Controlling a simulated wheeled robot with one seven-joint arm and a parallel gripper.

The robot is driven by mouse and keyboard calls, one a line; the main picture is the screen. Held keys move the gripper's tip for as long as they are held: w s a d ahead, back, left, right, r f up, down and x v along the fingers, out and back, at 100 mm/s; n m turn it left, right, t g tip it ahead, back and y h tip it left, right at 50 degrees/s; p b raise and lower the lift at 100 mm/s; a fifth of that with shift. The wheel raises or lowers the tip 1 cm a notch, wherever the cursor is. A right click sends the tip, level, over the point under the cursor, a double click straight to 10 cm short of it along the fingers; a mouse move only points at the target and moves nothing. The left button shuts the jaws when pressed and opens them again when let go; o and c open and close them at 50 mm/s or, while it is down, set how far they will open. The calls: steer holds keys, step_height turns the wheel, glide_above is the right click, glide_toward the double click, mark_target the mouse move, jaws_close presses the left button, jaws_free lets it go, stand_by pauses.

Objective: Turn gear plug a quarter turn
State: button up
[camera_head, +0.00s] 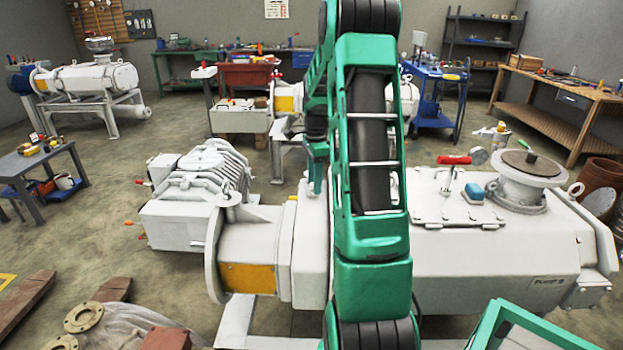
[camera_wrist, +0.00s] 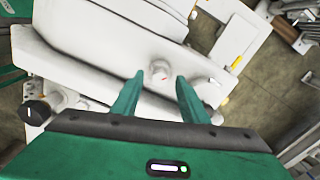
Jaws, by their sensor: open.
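The gear plug, seemingly the small round grey fitting (camera_wrist: 159,71) with a red mark, sits on the white machine housing in the wrist view. My gripper (camera_wrist: 158,92) is open, with its two green fingers on either side just below the plug in the picture. The gap between the fingers looks empty; I cannot tell how far above the plug they are. In the head view, the white pump (camera_head: 480,262) lies behind my green arm, which hides its middle. The gear plug and the fingertips cannot be made out there.
A red-handled tool (camera_head: 455,160) and a blue block (camera_head: 474,192) are on top of the pump. A round flange (camera_head: 530,168) stands at its right end. A motor-like unit (camera_head: 195,190) is at its left. Planks (camera_head: 25,300) and flanges (camera_head: 83,317) lie at front left.

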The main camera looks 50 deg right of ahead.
jaws_close()
steer(key=n, duration=0.8)
jaws_free()
